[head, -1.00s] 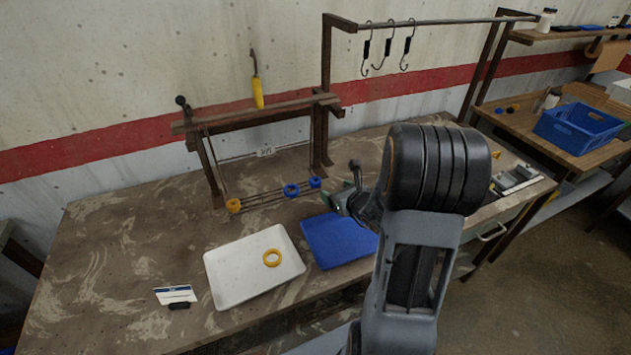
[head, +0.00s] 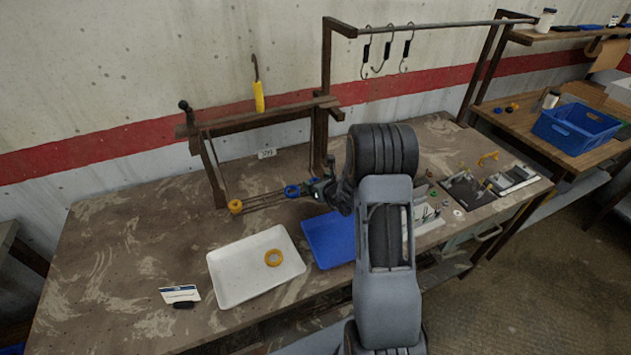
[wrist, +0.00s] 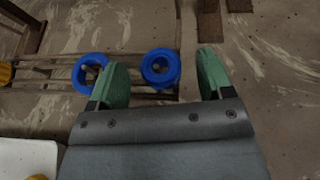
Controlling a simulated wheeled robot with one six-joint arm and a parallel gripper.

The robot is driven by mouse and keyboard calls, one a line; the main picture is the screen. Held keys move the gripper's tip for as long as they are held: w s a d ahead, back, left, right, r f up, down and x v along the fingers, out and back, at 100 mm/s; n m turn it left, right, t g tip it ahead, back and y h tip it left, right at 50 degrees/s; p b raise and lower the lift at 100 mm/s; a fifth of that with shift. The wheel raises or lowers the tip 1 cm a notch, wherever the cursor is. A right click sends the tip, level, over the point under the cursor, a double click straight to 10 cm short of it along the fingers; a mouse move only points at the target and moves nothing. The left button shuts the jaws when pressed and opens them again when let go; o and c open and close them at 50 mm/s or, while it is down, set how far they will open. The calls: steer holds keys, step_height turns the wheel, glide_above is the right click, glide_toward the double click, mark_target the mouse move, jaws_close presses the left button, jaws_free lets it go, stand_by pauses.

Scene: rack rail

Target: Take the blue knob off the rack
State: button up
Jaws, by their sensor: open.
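Two ring-shaped blue knobs hang on the rack's thin rails. In the wrist view one blue knob (wrist: 160,66) lies between my two green fingertips, with a gap on each side. The other blue knob (wrist: 90,72) is to the left, partly hidden behind my left finger; in the head view a blue knob (head: 292,191) shows just left of my gripper (head: 322,189). My gripper (wrist: 162,60) is open and empty at the right end of the rails. A yellow knob (head: 235,207) sits at the rails' left end.
A white tray (head: 228,289) with a yellow ring (head: 273,258) and a blue tray (head: 322,252) lie in front of the rack. The rack's wooden upright (head: 319,140) stands behind my gripper. Small parts lie on the bench to the right.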

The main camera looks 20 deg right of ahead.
steer(key=shift+w+f, duration=0.2)
steer(key=shift+w, duration=0.3)
steer(key=shift+c, duration=0.3)
steer(key=c, duration=1)
steer(key=shift+r, duration=0.1)
